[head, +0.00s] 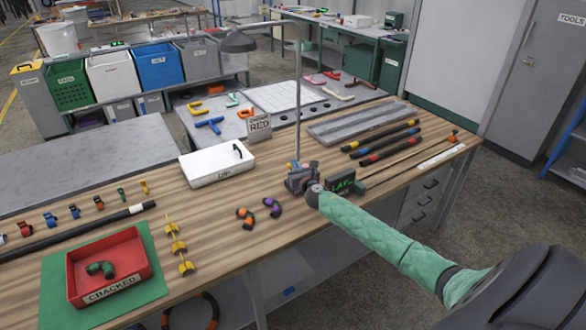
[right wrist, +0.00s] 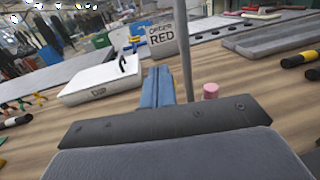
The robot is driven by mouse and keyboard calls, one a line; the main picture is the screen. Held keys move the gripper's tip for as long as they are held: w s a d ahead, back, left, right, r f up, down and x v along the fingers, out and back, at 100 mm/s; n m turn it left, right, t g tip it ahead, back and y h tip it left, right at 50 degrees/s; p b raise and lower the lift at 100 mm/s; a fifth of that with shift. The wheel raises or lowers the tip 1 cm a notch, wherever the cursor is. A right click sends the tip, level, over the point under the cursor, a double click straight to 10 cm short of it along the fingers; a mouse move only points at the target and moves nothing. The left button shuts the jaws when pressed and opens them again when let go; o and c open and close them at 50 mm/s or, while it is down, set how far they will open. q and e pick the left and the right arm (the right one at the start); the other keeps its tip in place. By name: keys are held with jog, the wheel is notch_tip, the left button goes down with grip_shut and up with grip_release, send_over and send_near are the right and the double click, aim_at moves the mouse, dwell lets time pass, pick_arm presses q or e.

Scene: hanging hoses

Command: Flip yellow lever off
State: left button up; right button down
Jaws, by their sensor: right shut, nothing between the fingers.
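My right arm, in a green quilted sleeve, reaches in from the lower right in the head view. Its dark gripper (head: 297,178) is at the foot of the lamp post, over the wooden bench. In the right wrist view the grey-blue fingers (right wrist: 158,84) are together with nothing between them. A small yellow bit (head: 290,165) shows beside the gripper in the head view; I cannot tell whether it is the yellow lever or its position. No lever shows clearly in the right wrist view. A pink cylinder (right wrist: 210,91) stands just right of the post there. My left gripper is out of view.
The lamp post (head: 298,90) rises close to the gripper. A white tray (head: 217,163) and an ORDER RED sign (head: 258,126) lie beyond. A small green-lettered display (head: 341,184) is to the right. A red CRACKED bin (head: 108,268) is front left. Hose pieces (head: 272,207) lie nearby.

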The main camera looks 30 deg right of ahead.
pick_arm(q)
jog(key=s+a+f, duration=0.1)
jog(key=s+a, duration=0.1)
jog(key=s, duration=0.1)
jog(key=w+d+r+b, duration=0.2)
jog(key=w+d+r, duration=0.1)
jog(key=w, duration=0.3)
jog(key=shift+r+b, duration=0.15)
jog(key=shift+b, duration=0.2)
pick_arm(e)
jog(key=s+a+r, duration=0.1)
jog(key=s+r, duration=0.4)
jog(key=s, duration=0.3)
jog(key=shift+s+a+r, duration=0.15)
jog(key=shift+a+r, duration=0.05)
jog(key=shift+a, duration=0.2)
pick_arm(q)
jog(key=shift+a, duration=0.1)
